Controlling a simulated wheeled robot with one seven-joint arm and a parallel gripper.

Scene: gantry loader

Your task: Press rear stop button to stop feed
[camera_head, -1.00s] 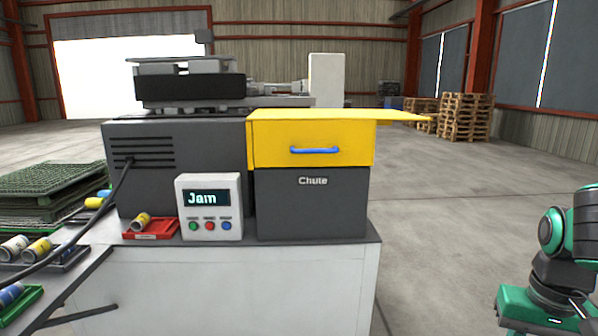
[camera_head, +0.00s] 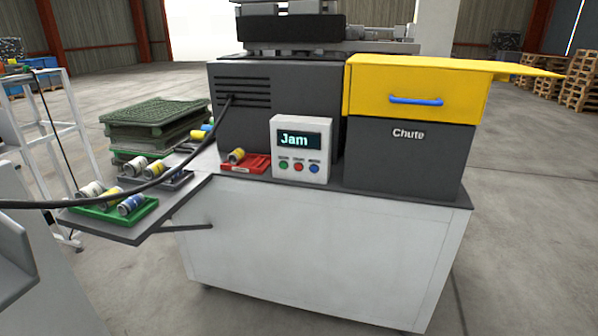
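A white control box (camera_head: 302,150) stands on the front edge of the machine's cabinet. Its dark screen (camera_head: 300,140) reads "Jam". Under the screen sit a green button (camera_head: 284,166), a red button (camera_head: 299,167) and a blue button (camera_head: 314,168) in a row. Their small labels are too blurred to read. No other stop button shows on the machine sides in view; the machine's rear is hidden. My gripper is not in view.
A yellow chute cover (camera_head: 415,88) with a blue handle (camera_head: 416,100) tops the dark chute box (camera_head: 405,160). A red tray (camera_head: 245,166) holds a can. A green tray (camera_head: 112,212) with cans sits on a side shelf. A dark cable crosses the left.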

